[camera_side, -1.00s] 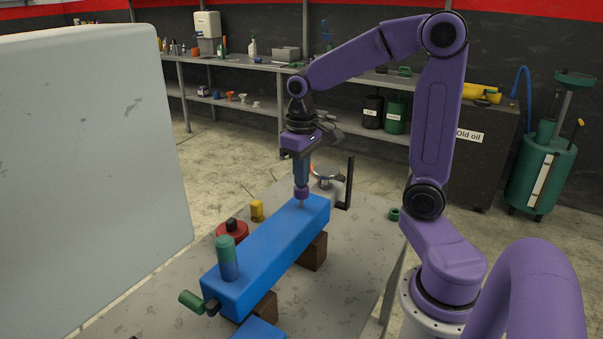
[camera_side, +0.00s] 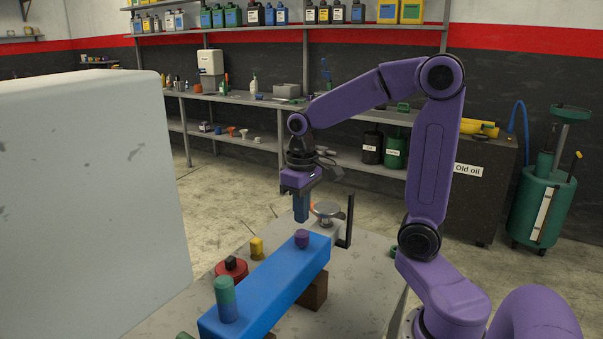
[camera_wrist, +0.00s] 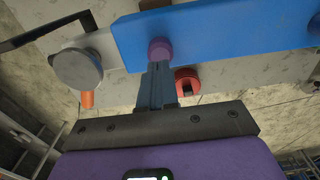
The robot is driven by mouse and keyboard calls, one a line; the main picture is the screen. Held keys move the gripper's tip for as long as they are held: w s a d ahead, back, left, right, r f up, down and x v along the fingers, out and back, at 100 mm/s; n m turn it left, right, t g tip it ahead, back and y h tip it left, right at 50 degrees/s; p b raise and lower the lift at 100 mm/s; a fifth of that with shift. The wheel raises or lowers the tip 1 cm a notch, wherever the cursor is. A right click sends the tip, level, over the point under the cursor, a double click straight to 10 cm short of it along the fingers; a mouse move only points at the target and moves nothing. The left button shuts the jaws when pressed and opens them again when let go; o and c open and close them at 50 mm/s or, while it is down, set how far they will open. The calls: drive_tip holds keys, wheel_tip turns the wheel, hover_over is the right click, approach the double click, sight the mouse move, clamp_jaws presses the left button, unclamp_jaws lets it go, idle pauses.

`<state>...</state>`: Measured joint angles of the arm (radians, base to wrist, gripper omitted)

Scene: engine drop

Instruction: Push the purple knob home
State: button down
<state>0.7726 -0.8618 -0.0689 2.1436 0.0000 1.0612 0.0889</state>
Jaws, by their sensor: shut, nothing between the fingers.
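The purple knob (camera_side: 301,238) sits low against the top of the long blue block (camera_side: 265,285), near its far end. No stem shows under it in the side view. In the wrist view the knob (camera_wrist: 159,49) lies just beyond my fingertips, over the blue block (camera_wrist: 215,35). My gripper (camera_side: 301,219) is shut and empty, pointing down just above the knob. A small gap shows between them in the side view. In the wrist view the shut fingers (camera_wrist: 157,70) end close to the knob.
A green-and-blue cylinder (camera_side: 226,298) stands on the block's near end. A red round part (camera_side: 231,268) and a yellow part (camera_side: 257,247) stand left of the block. A grey round-topped part (camera_side: 325,209) and a black upright (camera_side: 346,222) stand behind it. A large pale panel (camera_side: 90,200) fills the left.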

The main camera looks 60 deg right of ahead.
sight(301, 232)
wheel_tip(301, 232, up, 11)
idle(0.3)
idle(0.4)
drive_tip(key=s+a+f+n, duration=0.6)
drive_tip(key=a+f, duration=0.1)
drive_tip(key=a, duration=0.2)
drive_tip(key=s+a+f+n, duration=0.3)
drive_tip(key=s+f+n, duration=0.3)
drive_tip(key=s, duration=0.6)
drive_tip(key=shift+s+a+f+n, duration=0.2)
drive_tip(key=shift+s+f+n, duration=0.15)
drive_tip(key=shift+f, duration=0.45)
